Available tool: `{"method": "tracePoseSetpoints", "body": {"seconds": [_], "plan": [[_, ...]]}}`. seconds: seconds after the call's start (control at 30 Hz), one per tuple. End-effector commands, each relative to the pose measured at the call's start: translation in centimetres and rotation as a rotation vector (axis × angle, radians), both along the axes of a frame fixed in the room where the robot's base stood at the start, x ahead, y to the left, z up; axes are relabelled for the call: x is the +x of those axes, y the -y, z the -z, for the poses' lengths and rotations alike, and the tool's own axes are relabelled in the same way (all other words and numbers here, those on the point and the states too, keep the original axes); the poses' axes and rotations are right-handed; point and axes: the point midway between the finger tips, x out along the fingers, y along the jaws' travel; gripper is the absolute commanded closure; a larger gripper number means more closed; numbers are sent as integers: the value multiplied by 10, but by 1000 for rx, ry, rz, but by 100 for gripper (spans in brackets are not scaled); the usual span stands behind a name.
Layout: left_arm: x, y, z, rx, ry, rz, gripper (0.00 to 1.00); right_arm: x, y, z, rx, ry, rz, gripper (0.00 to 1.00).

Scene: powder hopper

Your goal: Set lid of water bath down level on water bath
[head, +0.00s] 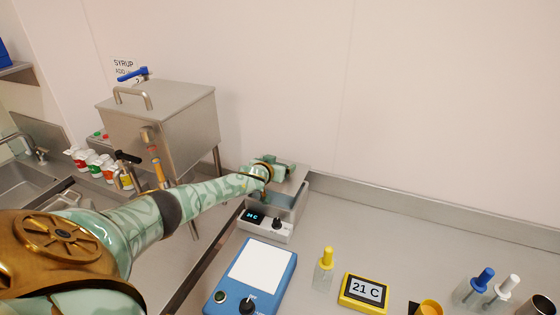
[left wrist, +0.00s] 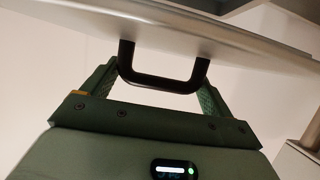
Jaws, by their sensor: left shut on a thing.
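The water bath (head: 262,231) is a pale box with a dark display and a black knob on its front, standing on the bench in the head view. Part of its inside shows below my left gripper (head: 282,170). The lid (left wrist: 215,35) is a flat grey metal plate with a black bar handle (left wrist: 165,84), seen from close up in the left wrist view. My left gripper is shut on the handle, one finger at each side of it. In the head view the lid (head: 297,180) is partly hidden by the gripper, over the bath's far part. I cannot tell the gap.
A steel hopper (head: 160,125) on legs stands left of the bath. A blue device (head: 254,272) stands in front of it. A yellow-capped bottle (head: 325,260) and a yellow 21 C display (head: 363,292) stand to the right. The back wall's ledge (head: 420,205) runs behind.

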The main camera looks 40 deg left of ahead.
Motion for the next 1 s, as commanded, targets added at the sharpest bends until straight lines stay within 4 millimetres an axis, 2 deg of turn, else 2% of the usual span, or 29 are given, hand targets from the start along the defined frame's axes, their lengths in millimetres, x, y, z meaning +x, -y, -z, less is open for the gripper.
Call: {"method": "tracePoseSetpoints", "body": {"seconds": [0.6, 1.0], "plan": [[0, 0, 53, 0, 1, 1, 49, -4, 1, 52, -1, -9, 0, 28], [1, 0, 55, 0, 2, 1, 49, -4, 1, 54, -1, -9, 0, 28]]}}
